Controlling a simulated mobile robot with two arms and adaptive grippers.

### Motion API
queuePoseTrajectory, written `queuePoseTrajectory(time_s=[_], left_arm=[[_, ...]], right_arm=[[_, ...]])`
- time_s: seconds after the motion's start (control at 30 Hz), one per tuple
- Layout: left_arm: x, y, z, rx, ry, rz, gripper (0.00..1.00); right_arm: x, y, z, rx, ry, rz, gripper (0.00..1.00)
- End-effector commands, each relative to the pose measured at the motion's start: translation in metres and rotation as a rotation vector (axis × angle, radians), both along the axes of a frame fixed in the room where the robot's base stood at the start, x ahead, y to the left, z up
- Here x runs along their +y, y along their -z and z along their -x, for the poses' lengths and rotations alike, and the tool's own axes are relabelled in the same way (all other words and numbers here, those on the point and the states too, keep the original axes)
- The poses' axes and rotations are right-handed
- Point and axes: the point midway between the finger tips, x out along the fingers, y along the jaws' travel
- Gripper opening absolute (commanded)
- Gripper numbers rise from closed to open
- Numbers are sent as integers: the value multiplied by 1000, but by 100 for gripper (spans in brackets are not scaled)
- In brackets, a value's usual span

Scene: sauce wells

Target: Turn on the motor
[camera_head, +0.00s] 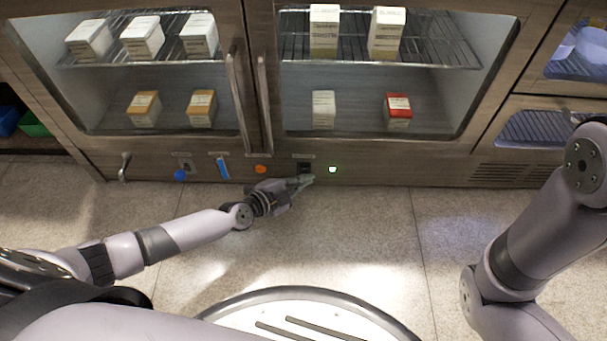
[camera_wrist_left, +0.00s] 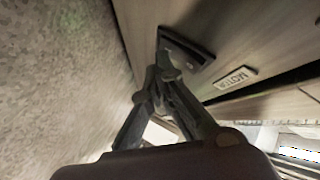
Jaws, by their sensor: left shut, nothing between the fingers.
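The motor switch is a dark rectangular plate (camera_head: 304,167) low on the cabinet's front panel. In the left wrist view the dark switch plate (camera_wrist_left: 188,48) is close ahead, beside a pale label (camera_wrist_left: 235,80) that appears to read MOTOR. My left gripper (camera_head: 308,180) is shut and empty, its tips at the lower edge of the switch. In the left wrist view the closed fingertips (camera_wrist_left: 164,66) overlap the plate; I cannot tell whether they touch it. They hide part of the switch, so its position is unclear. A small green-white lamp (camera_head: 333,169) glows right of the switch. My right gripper is out of view.
Left along the panel are an orange button (camera_head: 260,169), a blue lever (camera_head: 222,167), a blue knob (camera_head: 180,175) and a metal crank (camera_head: 124,168). Two long door handles (camera_head: 264,105) stand above. Cartons sit behind glass. The floor (camera_head: 370,240) before the panel is clear.

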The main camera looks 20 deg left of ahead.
Motion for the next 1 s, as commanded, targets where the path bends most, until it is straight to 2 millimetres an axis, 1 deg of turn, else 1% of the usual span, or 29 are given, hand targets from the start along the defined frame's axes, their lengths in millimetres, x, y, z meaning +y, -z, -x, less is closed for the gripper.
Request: queuePoseTrajectory(time_s=[0.17,0.37,0.67,0.77,1.0], left_arm=[[-1,-1,4,1,0,1,0],[-4,-3,13,2,0,1,0],[-5,-1,15,1,0,1,0],[-5,-2,17,2,1,0,0],[-11,-8,39,3,1,0,0]], right_arm=[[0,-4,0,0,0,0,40],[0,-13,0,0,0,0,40],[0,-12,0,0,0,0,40],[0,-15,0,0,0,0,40],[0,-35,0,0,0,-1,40]])
